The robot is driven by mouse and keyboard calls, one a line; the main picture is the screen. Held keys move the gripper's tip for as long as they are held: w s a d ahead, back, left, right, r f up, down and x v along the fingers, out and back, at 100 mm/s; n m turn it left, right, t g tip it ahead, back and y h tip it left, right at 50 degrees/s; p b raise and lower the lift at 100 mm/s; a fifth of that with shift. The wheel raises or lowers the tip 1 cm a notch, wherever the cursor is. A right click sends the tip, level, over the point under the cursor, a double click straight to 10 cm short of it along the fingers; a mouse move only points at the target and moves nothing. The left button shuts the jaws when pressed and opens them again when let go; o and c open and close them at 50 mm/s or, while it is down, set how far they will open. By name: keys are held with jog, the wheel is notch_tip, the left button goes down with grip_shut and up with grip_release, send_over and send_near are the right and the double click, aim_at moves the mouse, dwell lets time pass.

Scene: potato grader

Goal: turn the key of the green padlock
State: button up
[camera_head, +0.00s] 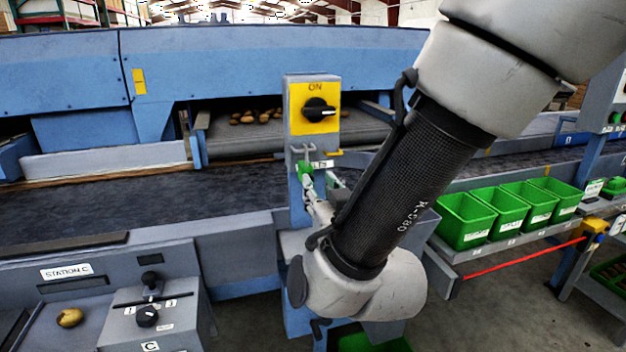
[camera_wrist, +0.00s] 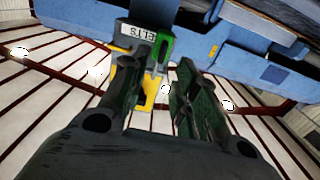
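The green padlock (camera_head: 304,168) hangs under the hasp on the grey post, below the yellow switch plate. In the wrist view the padlock (camera_wrist: 166,47) shows as a green patch beside the white label, just beyond my fingertips. My gripper (camera_head: 321,184) is just below the padlock, partly hidden by my arm. In the wrist view my gripper (camera_wrist: 167,72) has its two fingers apart with a gap between them, and I see nothing clearly held. The key is too small and dark to make out for certain.
The yellow plate with the black ON switch (camera_head: 319,108) is above the padlock. A dark conveyor belt (camera_head: 110,195) runs behind the post. Green bins (camera_head: 465,222) stand at right. The Station C control box (camera_head: 150,322) and a potato (camera_head: 69,318) are at lower left.

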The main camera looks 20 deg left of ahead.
aim_at(312, 178)
jog(key=x, duration=0.5)
jog(key=shift+c, duration=0.3)
grip_shut()
